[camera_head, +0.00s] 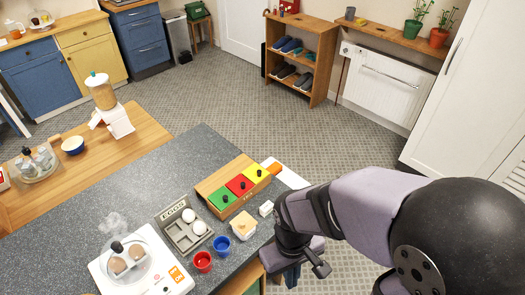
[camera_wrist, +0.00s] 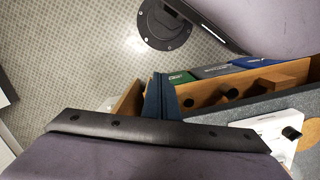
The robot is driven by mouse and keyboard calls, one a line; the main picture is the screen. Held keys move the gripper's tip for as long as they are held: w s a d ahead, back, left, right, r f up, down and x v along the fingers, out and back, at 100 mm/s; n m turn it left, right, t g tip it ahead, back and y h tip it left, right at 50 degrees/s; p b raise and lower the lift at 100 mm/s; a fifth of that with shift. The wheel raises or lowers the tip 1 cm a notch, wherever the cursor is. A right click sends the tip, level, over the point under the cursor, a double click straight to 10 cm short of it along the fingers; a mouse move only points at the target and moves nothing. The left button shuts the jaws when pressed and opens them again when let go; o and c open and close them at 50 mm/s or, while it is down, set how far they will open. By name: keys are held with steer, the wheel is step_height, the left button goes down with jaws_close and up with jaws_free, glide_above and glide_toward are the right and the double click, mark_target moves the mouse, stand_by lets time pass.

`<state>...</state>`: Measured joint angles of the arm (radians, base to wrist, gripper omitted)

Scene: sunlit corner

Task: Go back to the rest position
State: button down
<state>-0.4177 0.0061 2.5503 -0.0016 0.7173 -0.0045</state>
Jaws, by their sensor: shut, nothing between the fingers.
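My gripper (camera_head: 291,276) is at the right end of the grey counter, past its edge and beside the front of the worktop, pointing down. In the wrist view its two dark blue fingers (camera_wrist: 160,95) are closed together with nothing between them. Below and around the fingertips there is patterned floor and wooden fronts with black knobs. My arm reaches in from the right in the head view and hides part of the floor and counter end.
On the grey counter (camera_head: 165,165) stand a wooden box with green, red and yellow lids (camera_head: 241,186), an egg tray (camera_head: 184,236), a red cup (camera_head: 203,262), a blue cup (camera_head: 222,246) and a white egg cooker (camera_head: 140,268). A shoe shelf (camera_head: 325,60) stands behind. Open carpet (camera_head: 220,95) lies between.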

steer(key=w+d+r+m, duration=0.1)
steer(key=w+d+m, duration=0.1)
steer(key=d, duration=0.2)
steer(key=w+d+r+m+t, duration=0.1)
steer(key=d+m, duration=0.1)
steer(key=d, duration=0.2)
steer(key=shift+w+m+y, duration=0.3)
steer(key=shift+w+m, duration=0.05)
steer(key=shift+m, duration=0.05)
steer(key=shift+r, duration=0.1)
stand_by(6.7)
